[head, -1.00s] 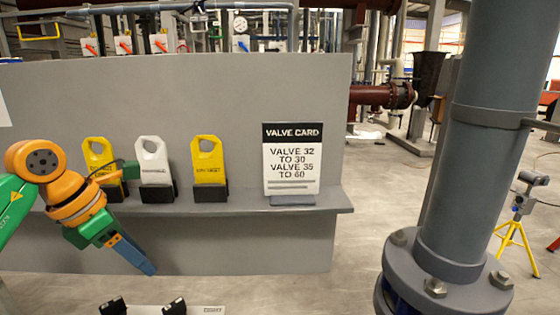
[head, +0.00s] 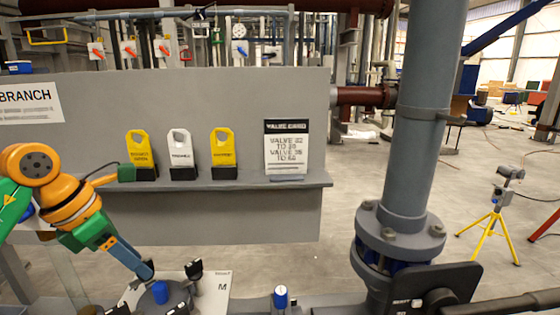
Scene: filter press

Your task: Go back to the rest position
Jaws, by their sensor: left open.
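My left gripper (head: 140,264) comes in from the left on a green and orange arm. Its blue-grey fingers point down and to the right, in front of the grey panel and close above a pale plate at the bottom of the view. It is open and I see nothing between its fingers. From this angle I cannot tell whether a fingertip touches the black fitting there. My right gripper is not in view.
A grey panel (head: 90,106) has a shelf with yellow tags (head: 222,146), a white tag (head: 181,145) and a valve card (head: 286,148). A flanged grey pipe (head: 412,140) stands right.

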